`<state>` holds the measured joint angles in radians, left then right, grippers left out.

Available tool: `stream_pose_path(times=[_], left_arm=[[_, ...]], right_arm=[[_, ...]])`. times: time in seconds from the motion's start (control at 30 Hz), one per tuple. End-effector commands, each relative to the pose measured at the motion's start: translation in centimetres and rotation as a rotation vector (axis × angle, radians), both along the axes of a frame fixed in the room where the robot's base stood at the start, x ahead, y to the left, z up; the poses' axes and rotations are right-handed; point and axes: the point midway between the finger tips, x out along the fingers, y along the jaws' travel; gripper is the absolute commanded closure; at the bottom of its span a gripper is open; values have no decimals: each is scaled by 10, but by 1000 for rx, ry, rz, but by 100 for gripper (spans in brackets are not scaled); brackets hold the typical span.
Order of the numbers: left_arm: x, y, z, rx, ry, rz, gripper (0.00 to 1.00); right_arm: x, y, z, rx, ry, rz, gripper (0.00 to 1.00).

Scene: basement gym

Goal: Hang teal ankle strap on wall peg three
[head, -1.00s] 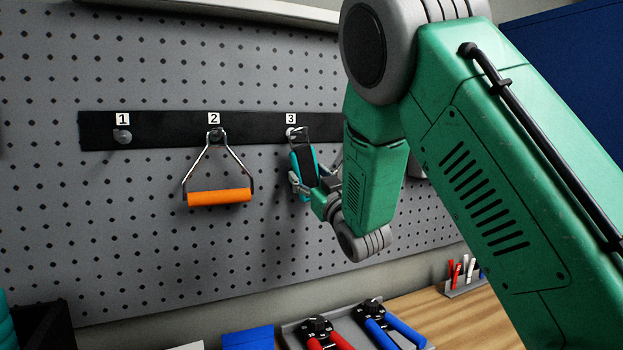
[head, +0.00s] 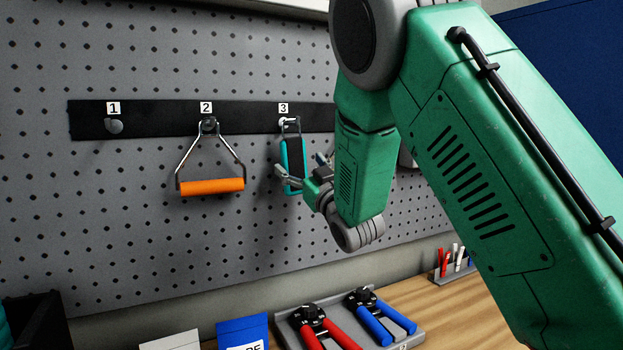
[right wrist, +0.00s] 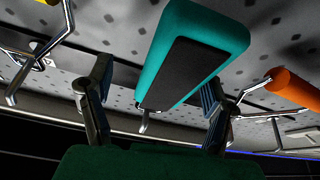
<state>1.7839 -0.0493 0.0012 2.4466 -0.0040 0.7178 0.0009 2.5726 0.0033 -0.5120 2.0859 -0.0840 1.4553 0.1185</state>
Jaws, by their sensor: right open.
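The teal ankle strap (head: 283,153), with a dark pad on its face, hangs upright below wall peg three (head: 284,123) in the head view. Its metal ring (head: 298,126) is at the peg. My right gripper (head: 300,168) is at the strap's lower part, with its fingers spread apart. In the right wrist view the strap (right wrist: 230,33) shows large ahead of the open fingers (right wrist: 156,78), and a gap shows beside the left finger. Whether the right finger touches the strap cannot be told. My left gripper is not in view.
An orange-handled grip (head: 212,187) hangs on peg two, left of the strap. Peg one (head: 114,126) is bare. Below, a grey tray (head: 411,343) holds red-handled (head: 328,328) and blue-handled (head: 380,320) tools on the wooden bench. A pen holder (head: 452,271) stands to the right.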

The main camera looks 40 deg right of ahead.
Motion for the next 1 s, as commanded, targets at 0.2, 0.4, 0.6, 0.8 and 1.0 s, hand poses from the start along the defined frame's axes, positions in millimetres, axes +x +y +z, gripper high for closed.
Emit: stream_pose_path(times=[0.2, 0.4, 0.6, 0.8, 1.0], left_arm=[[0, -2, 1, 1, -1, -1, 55], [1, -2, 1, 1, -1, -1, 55], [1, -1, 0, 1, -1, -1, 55], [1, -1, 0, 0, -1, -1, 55], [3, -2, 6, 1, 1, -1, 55]], right_arm=[[-38, 4, -18, 6, 5, -3, 26], [-74, 12, -35, 8, 4, -3, 26], [-95, 17, -45, 6, 4, -2, 26], [-100, 20, -46, 4, 2, -1, 26], [-100, 18, -40, 6, 2, -2, 26]])
